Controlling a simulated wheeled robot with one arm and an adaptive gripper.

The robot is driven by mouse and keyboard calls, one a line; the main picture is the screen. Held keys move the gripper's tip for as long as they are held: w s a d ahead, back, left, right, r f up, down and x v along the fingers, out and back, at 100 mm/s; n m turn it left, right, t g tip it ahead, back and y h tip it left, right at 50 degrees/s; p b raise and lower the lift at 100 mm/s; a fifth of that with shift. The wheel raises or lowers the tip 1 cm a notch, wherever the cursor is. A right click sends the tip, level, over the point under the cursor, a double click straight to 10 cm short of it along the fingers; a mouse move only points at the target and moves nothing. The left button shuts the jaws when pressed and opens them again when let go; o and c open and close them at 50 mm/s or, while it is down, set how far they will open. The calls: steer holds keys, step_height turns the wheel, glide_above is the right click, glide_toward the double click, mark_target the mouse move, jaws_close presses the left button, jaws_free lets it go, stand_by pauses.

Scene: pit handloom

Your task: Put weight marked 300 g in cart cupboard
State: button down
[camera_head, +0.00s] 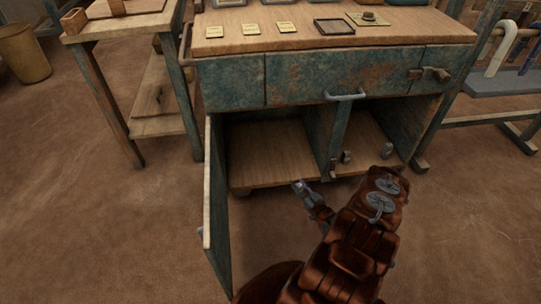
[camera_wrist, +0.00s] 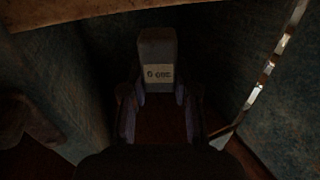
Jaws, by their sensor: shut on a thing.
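My gripper (camera_head: 314,197) is at the front of the open cart cupboard, by the left compartment's floor (camera_head: 268,160). In the wrist view my gripper (camera_wrist: 159,108) is shut on a dark grey weight (camera_wrist: 158,48), one finger on each side. The weight's pale label (camera_wrist: 158,75) appears upside down and dim; it looks like 300 g. In the head view the weight (camera_head: 300,186) is a small grey shape at the fingertips, at or just before the floor's front edge. Whether it touches the floor cannot be told.
The cupboard door (camera_head: 216,195) stands open on the left. A divider (camera_head: 326,138) separates off the right compartment, where small grey metal pieces show. Labelled plates (camera_head: 250,29) and a dark tray (camera_head: 334,27) lie on the cart top. The left compartment's floor is bare.

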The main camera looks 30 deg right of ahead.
steer(key=w, duration=0.4)
steer(key=w+d+b, duration=0.1)
steer(key=w, duration=0.3)
steer(key=w+b, duration=0.1)
steer(key=w, duration=0.4)
steer(key=shift+d, duration=0.15)
steer(key=shift+w+d+b, duration=0.1)
steer(key=shift+w+b, duration=0.35)
steer(key=shift+w, duration=1.75)
steer(key=shift+f, duration=0.1)
steer(key=shift+f+b, duration=0.1)
steer(key=shift+b, duration=0.25)
steer(key=c, duration=0.9)
jaws_free()
steer(key=shift+s, duration=0.1)
